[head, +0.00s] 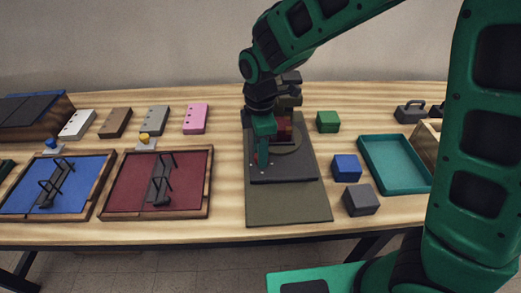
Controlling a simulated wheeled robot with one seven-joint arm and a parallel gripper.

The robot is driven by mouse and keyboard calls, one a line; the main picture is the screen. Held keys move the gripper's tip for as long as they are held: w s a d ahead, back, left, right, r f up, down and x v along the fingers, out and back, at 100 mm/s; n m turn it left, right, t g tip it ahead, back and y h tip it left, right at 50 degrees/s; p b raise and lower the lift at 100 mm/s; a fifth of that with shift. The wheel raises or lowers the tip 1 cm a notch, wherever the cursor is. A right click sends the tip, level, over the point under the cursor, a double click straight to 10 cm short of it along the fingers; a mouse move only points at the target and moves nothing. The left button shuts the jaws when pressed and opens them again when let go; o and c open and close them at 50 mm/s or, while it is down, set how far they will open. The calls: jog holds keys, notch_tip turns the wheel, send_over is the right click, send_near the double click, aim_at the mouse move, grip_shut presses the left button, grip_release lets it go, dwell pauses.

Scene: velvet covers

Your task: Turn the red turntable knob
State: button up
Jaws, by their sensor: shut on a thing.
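The red turntable knob (285,130) stands on a round olive disc (289,148) on a dark base. My gripper (273,149) is at the knob, in front of it and to its left. It is shut on the red knob, though the arm and fingers hide part of the contact. The dark base (300,168) lies on a grey-olive mat (285,208).
A green block (327,121), a blue block (346,167) and a grey block (361,200) stand right of the mat. A teal tray (398,188) lies beyond them. A red-floored tray (128,195) and a blue-floored tray (82,188) lie left.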

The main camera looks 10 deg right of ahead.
jog(key=m, duration=0.4)
jog(key=shift+w+r, duration=0.1)
jog(key=shift+w, duration=0.15)
jog(key=m, duration=0.5)
jog(key=shift+w, duration=0.1)
jog(key=m, duration=0.4)
jog(key=shift+d, duration=0.1)
jog(key=shift+w+m, duration=0.1)
jog(key=shift+m, duration=2)
jog(key=o, duration=1)
jog(key=shift+d, duration=0.1)
jog(key=shift+o, duration=0.2)
